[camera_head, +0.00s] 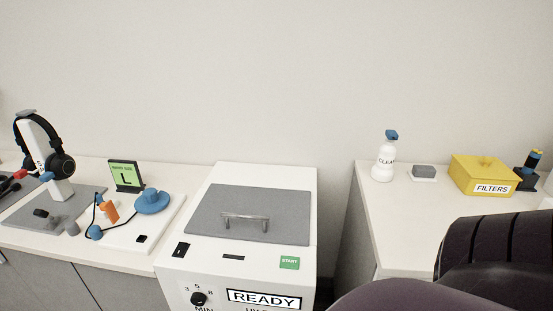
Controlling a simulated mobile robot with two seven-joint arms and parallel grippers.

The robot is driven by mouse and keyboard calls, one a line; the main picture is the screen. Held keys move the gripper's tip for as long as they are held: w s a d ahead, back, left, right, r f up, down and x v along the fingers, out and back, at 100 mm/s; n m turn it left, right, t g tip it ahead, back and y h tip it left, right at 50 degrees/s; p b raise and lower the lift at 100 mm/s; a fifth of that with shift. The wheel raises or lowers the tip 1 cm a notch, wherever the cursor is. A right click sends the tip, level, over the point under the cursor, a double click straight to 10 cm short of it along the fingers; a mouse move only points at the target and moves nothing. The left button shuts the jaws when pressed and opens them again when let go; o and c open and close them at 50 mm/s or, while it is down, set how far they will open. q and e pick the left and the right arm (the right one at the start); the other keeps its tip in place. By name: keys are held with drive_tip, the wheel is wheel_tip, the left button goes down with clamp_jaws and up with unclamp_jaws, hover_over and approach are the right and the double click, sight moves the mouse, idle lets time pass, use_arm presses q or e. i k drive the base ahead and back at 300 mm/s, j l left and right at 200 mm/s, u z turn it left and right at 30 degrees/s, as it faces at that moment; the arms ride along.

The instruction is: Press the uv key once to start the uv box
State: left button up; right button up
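The uv box (308,195) is a white cabinet at bottom centre. Its grey lid (270,198) with a metal handle (245,220) lies shut on top. A green key marked START (290,262) sits at the top's front right; it looks like the uv key. The front display reads READY (263,298), with lettering below it cut off by the frame edge. A black dial (199,298) is left of the display, among the numbers 3, 5 and 8. Neither gripper is in view. A dark arm link of mine fills the lower right corner.
On the left counter stand headphones on a stand (50,165), a green L sign (127,175) and a white tray (160,222) with blue and orange parts. The right counter (390,215) holds a spray bottle (383,163), a grey block (423,171) and a yellow FILTERS box (484,172).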

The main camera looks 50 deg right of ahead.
sight(286, 262)
drive_tip(key=z, duration=1.4)
